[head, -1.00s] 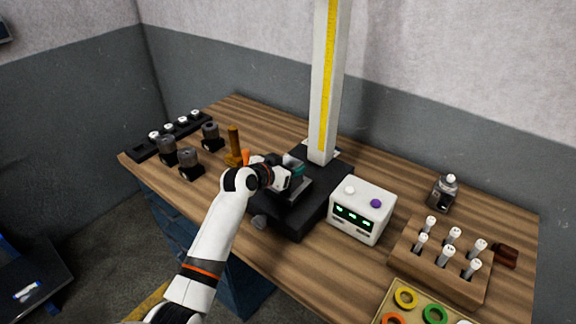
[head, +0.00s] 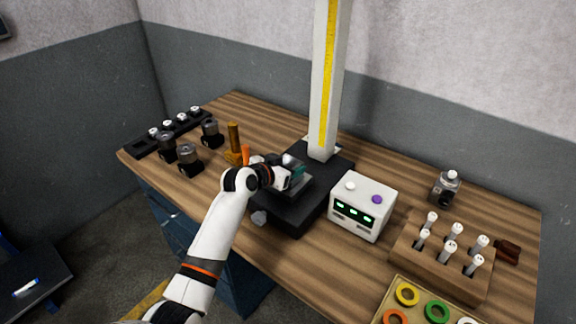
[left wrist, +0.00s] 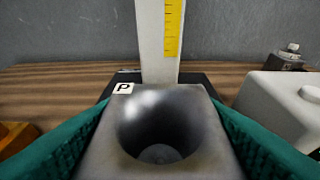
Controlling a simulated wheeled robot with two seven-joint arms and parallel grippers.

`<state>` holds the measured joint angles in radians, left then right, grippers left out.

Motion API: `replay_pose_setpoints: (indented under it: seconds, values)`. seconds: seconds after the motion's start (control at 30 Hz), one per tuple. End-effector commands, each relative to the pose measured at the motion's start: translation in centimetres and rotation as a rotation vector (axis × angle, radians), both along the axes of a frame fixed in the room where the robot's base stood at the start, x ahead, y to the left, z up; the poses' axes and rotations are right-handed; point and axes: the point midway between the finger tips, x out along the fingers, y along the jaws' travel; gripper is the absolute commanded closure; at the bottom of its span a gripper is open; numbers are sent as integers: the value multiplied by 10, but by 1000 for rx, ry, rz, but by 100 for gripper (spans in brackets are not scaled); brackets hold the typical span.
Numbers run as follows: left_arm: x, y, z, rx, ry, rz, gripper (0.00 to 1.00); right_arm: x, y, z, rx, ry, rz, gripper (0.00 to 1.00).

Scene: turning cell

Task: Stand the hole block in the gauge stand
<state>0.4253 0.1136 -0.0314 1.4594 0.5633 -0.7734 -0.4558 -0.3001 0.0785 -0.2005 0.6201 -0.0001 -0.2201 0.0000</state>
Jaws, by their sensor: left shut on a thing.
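The hole block, a grey metal block (left wrist: 205,150) with a round dark hole in its top and a small "P" label, fills the lower middle of the left wrist view. My left gripper (head: 297,172) is shut on it, with a teal pad on either side. In the head view the gripper and arm hide most of the block. The gauge stand has a black base (head: 327,180) and a white column with a yellow scale (head: 325,90). The gripper is over the base, in front of the column. The block's underside is hidden, so I cannot tell whether it touches the stand.
A white box with green displays (head: 362,207) stands right of the base. An orange-brown upright piece (head: 234,145) and several dark round parts (head: 188,160) stand to the left. A wooden rack of white-topped pins (head: 440,262) and a tray of coloured rings (head: 400,284) are at right.

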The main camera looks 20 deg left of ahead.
Motion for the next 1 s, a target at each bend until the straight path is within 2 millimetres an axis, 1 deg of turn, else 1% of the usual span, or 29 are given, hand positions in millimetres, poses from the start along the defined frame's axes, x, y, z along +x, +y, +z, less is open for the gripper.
replay_pose_setpoints:
  seconds: [0.03,0.2,0.23,0.3,0.37,0.57,0.6,0.77,0.87,1.0]
  values:
    - [2,0,7,-2,-14,1,100,0,0,0,0,0,0,64]
    - [2,0,7,-2,-14,1,100,0,0,0,0,0,0,64]
    - [2,0,7,-2,-14,1,37,0,0,0,0,0,0,64]
    - [1,0,6,-2,-12,1,26,0,0,0,0,0,0,64]
    - [1,0,5,-2,-10,1,16,0,0,0,0,0,0,64]
    - [1,0,2,0,-5,1,16,0,0,0,0,0,0,64]
    - [-1,0,-5,2,10,-1,16,0,0,0,0,0,0,64]
    - [-6,3,-1,3,5,0,16,0,0,-2,0,0,0,64]
    - [-16,6,4,3,1,0,16,0,-1,-5,-1,0,0,64]
    - [-37,14,14,4,-2,0,16,0,-1,-11,-1,0,-1,64]
